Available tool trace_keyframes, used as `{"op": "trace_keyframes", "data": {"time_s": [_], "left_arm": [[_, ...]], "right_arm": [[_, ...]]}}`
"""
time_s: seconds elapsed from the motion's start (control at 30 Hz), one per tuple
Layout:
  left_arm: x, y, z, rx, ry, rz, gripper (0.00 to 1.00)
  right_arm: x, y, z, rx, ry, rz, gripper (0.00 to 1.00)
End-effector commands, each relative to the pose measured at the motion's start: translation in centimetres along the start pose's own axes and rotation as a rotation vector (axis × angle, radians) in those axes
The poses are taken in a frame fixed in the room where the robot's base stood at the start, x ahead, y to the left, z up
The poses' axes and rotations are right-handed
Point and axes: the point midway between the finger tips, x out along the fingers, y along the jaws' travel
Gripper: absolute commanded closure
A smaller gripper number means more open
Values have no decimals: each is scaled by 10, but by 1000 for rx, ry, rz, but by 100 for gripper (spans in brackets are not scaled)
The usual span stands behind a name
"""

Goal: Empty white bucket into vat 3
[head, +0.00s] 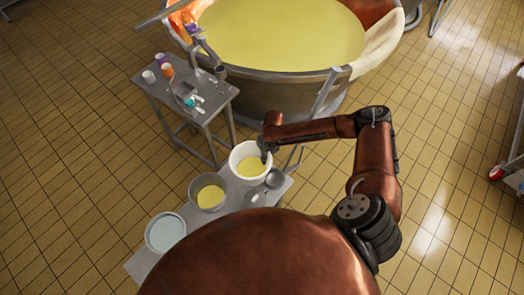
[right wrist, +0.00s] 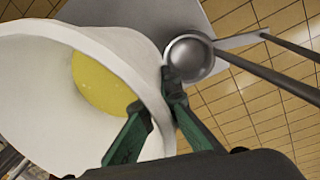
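The white bucket (head: 235,154) stands upright on a low grey bench, with yellow liquid in it. My right gripper (head: 264,148) is at its right rim. In the right wrist view, the white bucket (right wrist: 35,95) fills the left side, with the yellow liquid (right wrist: 105,85) inside. The fingers of my right gripper (right wrist: 154,98) are close together, one inside and one outside the bucket wall, and look shut on it. A large copper vat (head: 290,95) full of pale yellow liquid stands behind; I see no number on it. My left gripper is not in view.
A metal bowl or ladle (right wrist: 190,58) lies right beside the bucket. On the bench (head: 137,266) are a grey bucket (head: 208,203) of yellow liquid and a bucket of pale liquid (head: 166,232). A small table (head: 212,104) with jars stands left of the vat.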

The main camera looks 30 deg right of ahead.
Motion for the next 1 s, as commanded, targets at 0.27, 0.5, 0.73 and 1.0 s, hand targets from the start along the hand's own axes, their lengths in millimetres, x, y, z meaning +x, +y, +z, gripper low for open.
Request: {"op": "trace_keyframes", "data": {"time_s": [0.27,0.5,0.73,1.0], "left_arm": [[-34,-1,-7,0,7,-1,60],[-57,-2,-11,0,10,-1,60],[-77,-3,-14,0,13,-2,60],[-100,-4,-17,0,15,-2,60]], "right_arm": [[-9,2,-38,-1,0,1,100],[-12,4,-71,0,0,2,100],[-14,5,-102,-1,-1,2,100],[-18,6,-139,0,0,2,100]]}}
